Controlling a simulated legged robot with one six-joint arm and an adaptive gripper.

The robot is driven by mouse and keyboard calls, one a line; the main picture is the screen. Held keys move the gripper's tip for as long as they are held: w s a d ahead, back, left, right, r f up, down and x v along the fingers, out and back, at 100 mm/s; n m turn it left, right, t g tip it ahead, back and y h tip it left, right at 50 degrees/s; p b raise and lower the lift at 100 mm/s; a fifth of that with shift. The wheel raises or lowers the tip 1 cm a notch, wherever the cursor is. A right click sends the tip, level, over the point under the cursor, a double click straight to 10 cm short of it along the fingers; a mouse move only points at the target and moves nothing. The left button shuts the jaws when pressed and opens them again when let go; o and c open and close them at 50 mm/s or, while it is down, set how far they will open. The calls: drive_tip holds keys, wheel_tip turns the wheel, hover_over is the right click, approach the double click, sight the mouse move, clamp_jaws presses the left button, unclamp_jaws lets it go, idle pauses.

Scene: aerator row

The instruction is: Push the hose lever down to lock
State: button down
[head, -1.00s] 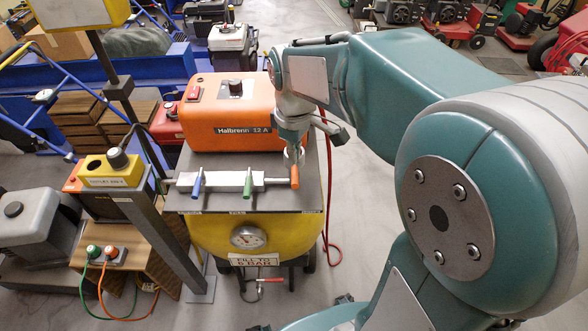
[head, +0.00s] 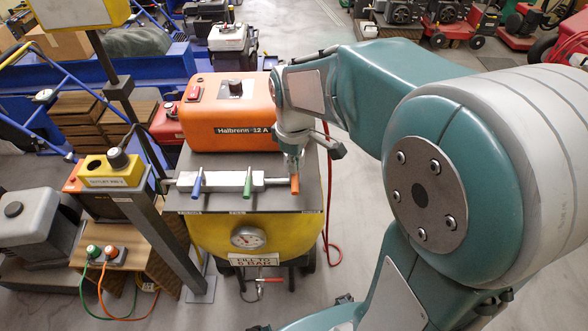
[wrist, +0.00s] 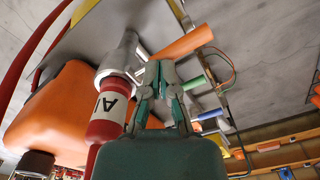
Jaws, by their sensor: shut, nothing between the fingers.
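A metal manifold (head: 222,181) lies across the top of a yellow machine, with a blue lever (head: 197,183), a green lever (head: 248,183) and an orange lever (head: 295,186) at its right end. In the wrist view the orange lever (wrist: 184,43) sticks out beside a metal fitting (wrist: 120,56) with a red, labelled hose end (wrist: 107,112). I cannot read which lever is named hose. My gripper (head: 293,166) is shut and empty, right at the orange lever and partly hiding it. In the wrist view its fingertips (wrist: 159,72) are close to that lever; contact is unclear.
A pressure gauge (head: 248,237) is on the yellow front. A grey post (head: 160,220) and a yellow button box (head: 110,172) stand at the left. A red hose (head: 329,220) hangs at the right, beside clear floor.

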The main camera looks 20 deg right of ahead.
sight(294, 179)
drive_tip(key=shift+f, duration=1.45)
wheel_tip(294, 179, up, 11)
drive_tip(key=s, duration=0.2)
drive_tip(key=shift+a, duration=0.3)
idle(0.3)
drive_tip(key=s+m+t, duration=0.5)
drive_tip(key=s+m, duration=0.3)
drive_tip(key=s, duration=0.4)
drive_tip(key=shift+d+t, duration=0.3)
drive_tip(key=shift+s+r, duration=0.1)
drive_tip(key=shift+s, duration=0.1)
idle(1.4)
